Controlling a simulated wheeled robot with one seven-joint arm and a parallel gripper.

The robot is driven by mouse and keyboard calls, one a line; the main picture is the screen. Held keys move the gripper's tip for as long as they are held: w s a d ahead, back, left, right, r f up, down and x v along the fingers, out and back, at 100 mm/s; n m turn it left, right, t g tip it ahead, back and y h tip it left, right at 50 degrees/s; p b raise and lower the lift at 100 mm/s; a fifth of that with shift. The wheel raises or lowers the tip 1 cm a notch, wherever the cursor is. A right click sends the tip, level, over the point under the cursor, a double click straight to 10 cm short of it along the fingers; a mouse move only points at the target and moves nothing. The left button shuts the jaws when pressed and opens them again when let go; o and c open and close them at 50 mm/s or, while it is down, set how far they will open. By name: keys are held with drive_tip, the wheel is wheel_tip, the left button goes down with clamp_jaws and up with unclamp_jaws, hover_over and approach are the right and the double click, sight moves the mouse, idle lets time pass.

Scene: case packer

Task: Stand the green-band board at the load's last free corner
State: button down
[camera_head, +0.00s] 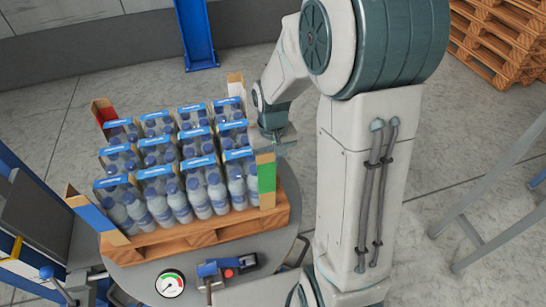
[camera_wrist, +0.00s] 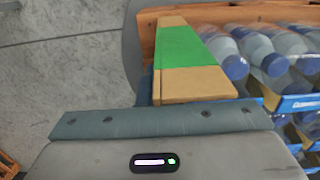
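The green-band board (camera_head: 266,178) stands upright at the near right corner of the bottle load, against the bottles. In the wrist view the board (camera_wrist: 190,85) reaches away from just beyond the gripper's front edge, its green band near the far end. My gripper (camera_head: 277,137) is at the right side of the load, close above and behind the board's top. In the wrist view the gripper (camera_wrist: 165,120) fills the bottom; its fingertips are not clearly seen, so I cannot tell whether it touches the board. The load of bottle packs (camera_head: 180,165) sits on a wooden pallet (camera_head: 205,232).
A red-band board (camera_head: 103,111), a white-band board (camera_head: 236,86) and a blue-band board (camera_head: 95,215) stand at the other corners. A round grey table (camera_head: 135,275) carries the pallet, with a gauge (camera_head: 170,284) in front. Stacked pallets (camera_head: 503,40) are at upper right.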

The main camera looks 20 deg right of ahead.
drive_tip(key=shift+f, duration=0.15)
drive_tip(key=c, duration=1.6)
unclamp_jaws()
